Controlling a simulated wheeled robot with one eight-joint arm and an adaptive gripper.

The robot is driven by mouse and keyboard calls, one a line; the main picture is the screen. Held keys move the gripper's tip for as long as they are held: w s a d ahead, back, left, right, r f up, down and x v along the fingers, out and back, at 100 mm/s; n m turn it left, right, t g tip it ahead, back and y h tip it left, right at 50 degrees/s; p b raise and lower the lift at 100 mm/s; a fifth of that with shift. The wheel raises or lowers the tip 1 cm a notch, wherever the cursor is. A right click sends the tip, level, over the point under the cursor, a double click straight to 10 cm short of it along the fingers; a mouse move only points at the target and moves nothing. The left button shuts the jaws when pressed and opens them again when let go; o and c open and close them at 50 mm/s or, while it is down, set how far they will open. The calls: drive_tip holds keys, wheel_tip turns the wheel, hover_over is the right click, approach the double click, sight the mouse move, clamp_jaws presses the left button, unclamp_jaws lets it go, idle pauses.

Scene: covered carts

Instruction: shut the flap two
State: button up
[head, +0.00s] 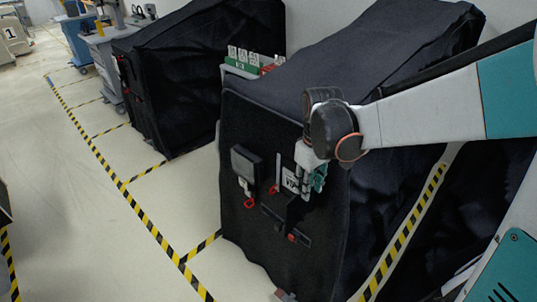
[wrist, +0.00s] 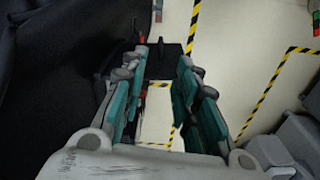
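The nearest black-covered cart (head: 275,130) fills the middle of the head view. Its front carries a dark square flap-like plate (head: 246,165) that stands out from the cover, with a red ring below it. To the right are a white lettered label (head: 290,181) and a dark bracket (head: 288,225). I cannot tell which part is flap two. My gripper (head: 308,186) is at the cart's front, right of the square plate. In the wrist view, my gripper (wrist: 164,62) has its teal fingers apart. A dark plate (wrist: 160,66) shows beyond or between the fingertips; contact is unclear.
Another black-covered cart (head: 200,75) stands behind to the left. Small green and white signs (head: 243,60) stand at the near cart's top edge. Yellow-black floor tape (head: 135,205) borders the bays. The pale floor left of the carts is clear. Grey boxes (wrist: 285,140) show lower right in the wrist view.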

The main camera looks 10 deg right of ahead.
sight(304, 215)
drive_tip(key=f+b, duration=0.1)
drive_tip(key=f, duration=0.3)
drive_tip(key=f+b, duration=0.1)
drive_tip(key=f, duration=0.4)
drive_tip(key=f+b, duration=0.1)
drive_tip(key=f, duration=0.4)
drive_tip(key=shift+w+f, duration=0.15)
drive_tip(key=shift+w, duration=0.1)
drive_tip(key=shift+c, duration=0.3)
clamp_jaws()
